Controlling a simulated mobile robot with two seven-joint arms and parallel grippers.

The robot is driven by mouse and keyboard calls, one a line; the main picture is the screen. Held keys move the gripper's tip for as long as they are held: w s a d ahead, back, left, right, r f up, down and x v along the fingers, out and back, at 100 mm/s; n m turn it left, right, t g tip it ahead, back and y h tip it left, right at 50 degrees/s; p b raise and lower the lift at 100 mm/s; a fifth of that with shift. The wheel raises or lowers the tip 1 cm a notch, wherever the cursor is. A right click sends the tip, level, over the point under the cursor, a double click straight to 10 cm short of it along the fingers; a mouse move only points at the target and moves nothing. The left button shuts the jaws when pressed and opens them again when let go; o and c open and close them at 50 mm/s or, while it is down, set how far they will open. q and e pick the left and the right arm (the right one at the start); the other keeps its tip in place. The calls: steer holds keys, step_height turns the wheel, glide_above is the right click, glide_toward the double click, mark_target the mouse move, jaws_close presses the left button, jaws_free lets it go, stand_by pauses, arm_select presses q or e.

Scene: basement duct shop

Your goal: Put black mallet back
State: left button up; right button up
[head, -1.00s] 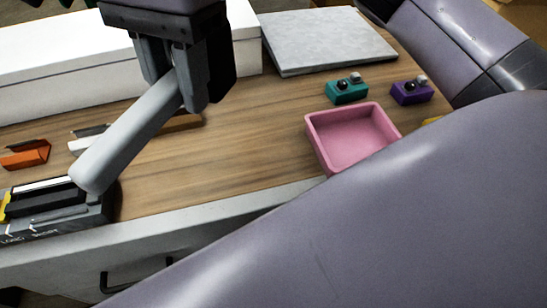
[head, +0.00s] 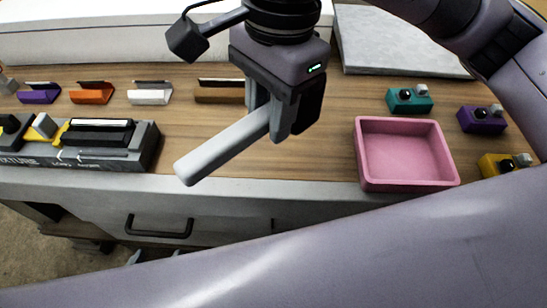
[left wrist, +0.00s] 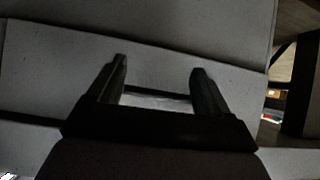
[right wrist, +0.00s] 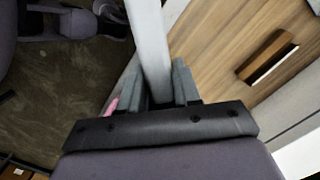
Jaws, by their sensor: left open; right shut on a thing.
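My right gripper (head: 268,122) is shut on a pale grey bar, the handle of the mallet (head: 222,148), and holds it above the front of the wooden worktop. The handle slants down to the left; a black block (head: 312,100), seemingly the mallet head, is partly hidden behind the fingers. In the right wrist view the handle (right wrist: 149,40) runs up from between the fingers. My left gripper (left wrist: 160,75) is open in front of a pale drawer front, with a dark handle bar (left wrist: 160,93) between its fingers. In the head view only its tips (head: 156,256) seem to show.
A grey tool tray (head: 95,160) with black and yellow parts stands at front left. Behind it are purple (head: 38,95), orange (head: 91,94), white (head: 150,95) and brown (head: 218,93) holders. A pink tray (head: 405,184) and teal (head: 408,102), purple (head: 482,122) and yellow blocks (head: 497,168) are right.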

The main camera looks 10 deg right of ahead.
step_height(320, 180, down, 11)
steer(key=shift+r, duration=0.15)
stand_by(0.4)
steer(key=shift+f+b, duration=0.25)
steer(key=shift+b, duration=0.2)
steer(key=o, duration=1.1)
steer(key=shift+r, duration=0.1)
steer(key=shift+c, duration=0.2)
steer(key=r, duration=0.8)
steer(key=d+r, duration=0.1)
steer(key=r, duration=0.3)
steer(key=shift+w+d+r+p, duration=0.1)
steer(key=shift+w+r+p, duration=0.05)
steer(key=shift+w+p, duration=0.2)
